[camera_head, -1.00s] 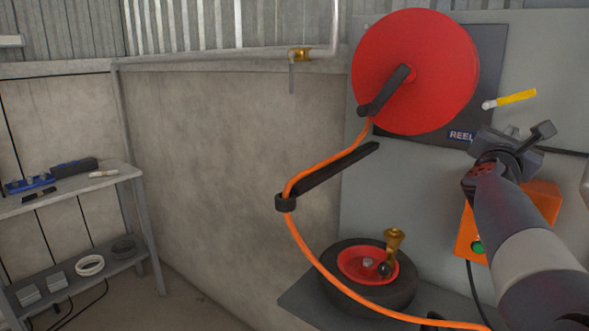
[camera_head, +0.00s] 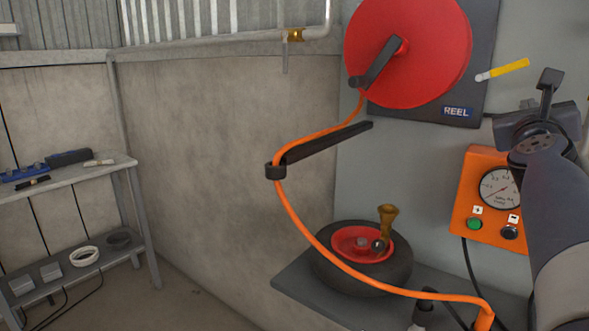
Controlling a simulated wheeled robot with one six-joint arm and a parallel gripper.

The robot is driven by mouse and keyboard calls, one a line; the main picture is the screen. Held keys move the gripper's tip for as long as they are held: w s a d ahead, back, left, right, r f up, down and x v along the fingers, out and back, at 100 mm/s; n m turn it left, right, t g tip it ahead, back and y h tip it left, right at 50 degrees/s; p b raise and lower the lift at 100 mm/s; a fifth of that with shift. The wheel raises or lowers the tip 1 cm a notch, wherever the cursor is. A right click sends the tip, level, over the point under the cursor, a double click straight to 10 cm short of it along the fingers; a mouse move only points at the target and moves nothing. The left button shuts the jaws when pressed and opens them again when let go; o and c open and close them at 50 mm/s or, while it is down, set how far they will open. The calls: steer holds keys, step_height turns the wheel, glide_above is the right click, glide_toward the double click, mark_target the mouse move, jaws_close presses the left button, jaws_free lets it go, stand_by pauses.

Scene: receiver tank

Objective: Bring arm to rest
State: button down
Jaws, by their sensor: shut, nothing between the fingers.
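My gripper (camera_head: 549,80) is at the upper right, at the end of my dark grey arm. It is shut and empty, with its fingers pointing up. It is seen in front of the grey panel (camera_head: 400,180), right of the yellow-handled lever (camera_head: 503,70) and above the orange gauge box (camera_head: 478,170). It appears apart from both, though its distance from the panel is hard to judge. My forearm hides the right edge of the gauge box.
A red hose reel (camera_head: 425,70) feeds an orange hose (camera_head: 305,238) through a black guide arm (camera_head: 325,143). A black wheel with a red hub (camera_head: 340,265) lies on a grey shelf (camera_head: 290,285). A bench (camera_head: 95,170) with small items stands at the left. The floor between is clear.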

steer(key=v, duration=0.4)
steer(key=x, duration=0.8)
steer(key=w+a+f+m+g+h+p, duration=0.2)
steer(key=w+a+f+m+h+p, duration=0.15)
steer(key=f+m, duration=0.45)
steer(key=s+a+m+b, duration=0.1)
steer(key=s+a+m, duration=0.1)
steer(key=s+a, duration=0.4)
steer(key=shift+s+a+r+y, duration=0.15)
steer(key=shift+s+a+y, duration=0.1)
steer(key=shift+s+y, duration=0.1)
